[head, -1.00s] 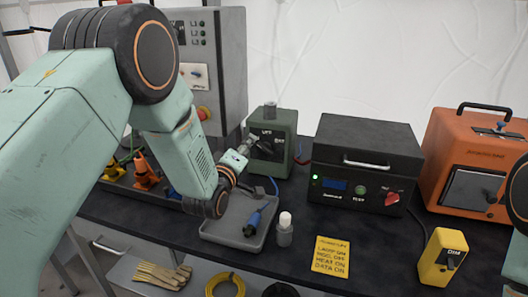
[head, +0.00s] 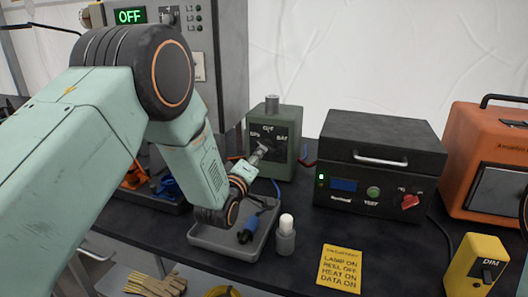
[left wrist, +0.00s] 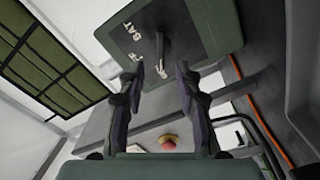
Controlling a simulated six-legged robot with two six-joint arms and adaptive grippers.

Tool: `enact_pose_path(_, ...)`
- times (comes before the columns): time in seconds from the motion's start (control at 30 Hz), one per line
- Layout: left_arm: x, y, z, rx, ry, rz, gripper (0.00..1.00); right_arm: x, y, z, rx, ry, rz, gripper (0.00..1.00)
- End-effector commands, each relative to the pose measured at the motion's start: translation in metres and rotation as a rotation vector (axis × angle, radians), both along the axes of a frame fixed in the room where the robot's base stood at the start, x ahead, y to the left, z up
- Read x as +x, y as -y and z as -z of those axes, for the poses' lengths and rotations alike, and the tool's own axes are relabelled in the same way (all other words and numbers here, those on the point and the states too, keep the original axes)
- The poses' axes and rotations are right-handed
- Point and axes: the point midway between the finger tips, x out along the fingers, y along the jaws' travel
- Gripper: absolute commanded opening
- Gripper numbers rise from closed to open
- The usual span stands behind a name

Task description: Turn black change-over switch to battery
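The green switch box (head: 287,160) stands at the back of the dark table. Its black plate carries white labels, with OFF at the top and BAT on the right. The black change-over switch (left wrist: 161,52) shows in the left wrist view as a narrow handle on the plate, with BAT and OFF lettering beside it. Its exact setting is hard to read. My left gripper (left wrist: 160,78) is open, its two fingers apart and pointing at the handle, with no clear contact. In the head view the left gripper (head: 262,151) is in front of the plate and hides the switch. My right gripper is out of view.
A black unit (head: 375,170) is right of the box. A grey panel (head: 225,60) with an OFF display rises behind.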

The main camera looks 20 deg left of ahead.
Motion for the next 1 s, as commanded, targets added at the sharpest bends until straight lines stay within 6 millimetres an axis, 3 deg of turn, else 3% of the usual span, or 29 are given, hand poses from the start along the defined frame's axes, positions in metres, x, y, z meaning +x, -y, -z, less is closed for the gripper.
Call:
enact_pose_path(0.2,0.033,0.001,0.001,0.001,0.001,0.0,0.34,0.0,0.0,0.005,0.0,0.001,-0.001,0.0)
enact_pose_path(0.43,0.055,0.002,0.001,0.0,0.001,0.0,0.34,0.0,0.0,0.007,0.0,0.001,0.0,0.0)
enact_pose_path(0.83,0.062,0.002,0.0,0.0,0.0,0.001,0.34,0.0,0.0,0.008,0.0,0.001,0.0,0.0)
enact_pose_path(1.0,0.062,0.002,0.0,0.0,0.0,0.001,0.2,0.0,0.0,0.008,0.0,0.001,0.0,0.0)
